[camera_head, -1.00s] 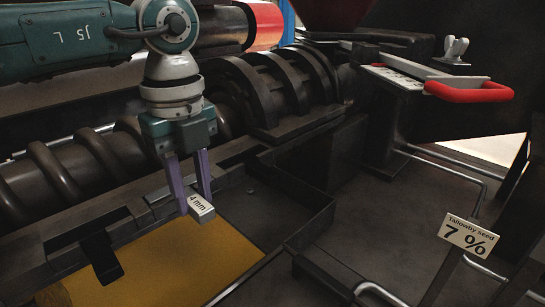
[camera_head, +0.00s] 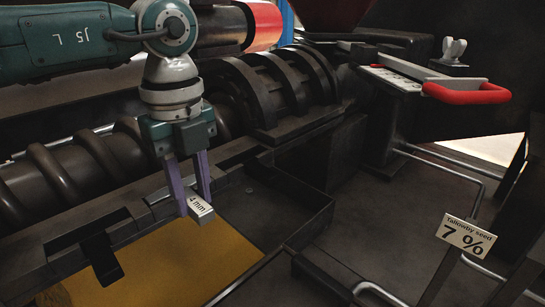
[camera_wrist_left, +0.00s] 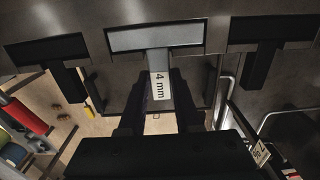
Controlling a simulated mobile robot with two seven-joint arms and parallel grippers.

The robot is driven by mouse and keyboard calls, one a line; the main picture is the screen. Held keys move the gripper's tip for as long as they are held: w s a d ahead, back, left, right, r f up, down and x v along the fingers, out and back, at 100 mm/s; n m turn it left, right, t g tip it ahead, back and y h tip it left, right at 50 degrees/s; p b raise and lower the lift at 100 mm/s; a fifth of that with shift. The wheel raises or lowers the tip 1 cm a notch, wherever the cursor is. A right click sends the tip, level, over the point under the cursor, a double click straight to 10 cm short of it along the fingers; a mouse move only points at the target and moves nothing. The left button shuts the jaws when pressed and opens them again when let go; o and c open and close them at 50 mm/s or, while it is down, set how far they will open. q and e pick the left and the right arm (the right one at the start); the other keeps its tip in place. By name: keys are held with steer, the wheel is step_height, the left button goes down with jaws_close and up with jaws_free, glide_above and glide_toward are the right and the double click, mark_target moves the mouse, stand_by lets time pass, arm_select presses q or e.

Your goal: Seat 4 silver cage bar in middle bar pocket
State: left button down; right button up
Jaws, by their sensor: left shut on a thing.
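My left gripper (camera_head: 195,205) points down with its two purple fingers shut on the tab of the silver cage bar (camera_head: 201,209), marked "4 mm". In the left wrist view, the silver bar (camera_wrist_left: 155,38) is T-shaped, its wide plate lying along the middle bar pocket (camera_wrist_left: 203,52) in the dark cage wall. The fingers (camera_wrist_left: 158,90) stand on both sides of its tab. I cannot tell whether the bar is fully down in the pocket. Much of the plate is hidden behind the fingers in the head view. My right gripper is not in view.
Black bars lie on either side, one at left (camera_wrist_left: 45,50) and one at right (camera_wrist_left: 272,30). The screw (camera_head: 60,180) and ribbed cage (camera_head: 275,85) run behind. A red handle (camera_head: 467,94) and a "7 %" card (camera_head: 466,236) are at right.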

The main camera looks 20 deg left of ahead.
arm_select(q)
steer(key=shift+f, duration=0.1)
steer(key=shift+f, duration=0.2)
steer(key=c, duration=0.5)
jaws_free()
step_height(320, 180, up, 10)
steer(key=shift+r+b, duration=0.1)
steer(key=shift+b, duration=0.6)
